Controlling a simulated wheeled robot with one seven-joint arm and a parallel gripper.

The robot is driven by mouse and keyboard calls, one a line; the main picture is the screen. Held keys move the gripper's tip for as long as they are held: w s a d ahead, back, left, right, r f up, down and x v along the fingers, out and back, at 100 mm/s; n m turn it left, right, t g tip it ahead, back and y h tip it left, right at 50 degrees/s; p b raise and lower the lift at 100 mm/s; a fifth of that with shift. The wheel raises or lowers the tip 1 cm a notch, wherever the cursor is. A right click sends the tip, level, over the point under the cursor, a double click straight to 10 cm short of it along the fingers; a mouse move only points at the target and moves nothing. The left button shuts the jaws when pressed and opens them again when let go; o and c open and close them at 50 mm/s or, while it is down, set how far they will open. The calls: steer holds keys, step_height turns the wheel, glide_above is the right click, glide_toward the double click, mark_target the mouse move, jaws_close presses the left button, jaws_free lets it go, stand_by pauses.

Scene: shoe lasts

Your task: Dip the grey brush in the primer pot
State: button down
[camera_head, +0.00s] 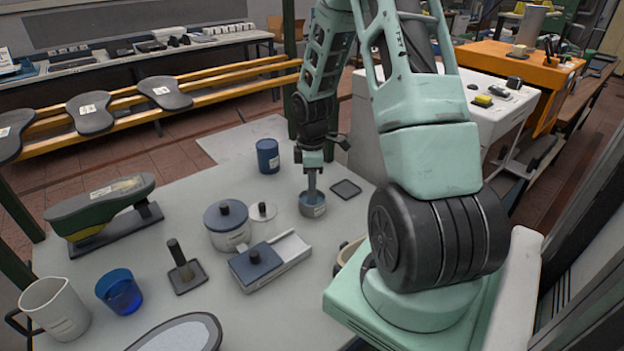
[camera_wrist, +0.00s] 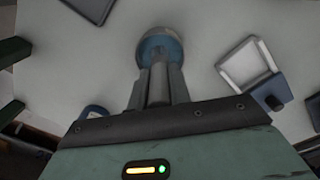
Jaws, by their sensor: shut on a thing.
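My gripper (camera_head: 312,167) points straight down over the table and is shut on the upright grey brush (camera_head: 312,184). In the wrist view, the grey handle (camera_wrist: 159,82) stands between the two fingers of my gripper (camera_wrist: 158,92). A small open round pot (camera_head: 313,209), grey with a label and blue inside, stands directly below; I take it as the primer pot. The brush's lower end is within the pot's opening and its tip is hidden. The pot also shows in the wrist view (camera_wrist: 161,38). I cannot tell how deep the tip sits.
A blue can (camera_head: 268,157) stands behind left of the pot, a dark square plate (camera_head: 346,189) to its right. A lidded pot (camera_head: 229,238), a white dish (camera_head: 263,212) and a blue-lidded box (camera_head: 256,269) stand left. A blue cup (camera_head: 119,293) and jug (camera_head: 54,309) are further left.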

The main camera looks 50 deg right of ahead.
steer(key=shift+s, duration=0.1)
step_height(320, 180, up, 7)
steer(key=p, duration=0.7)
stand_by(0.9)
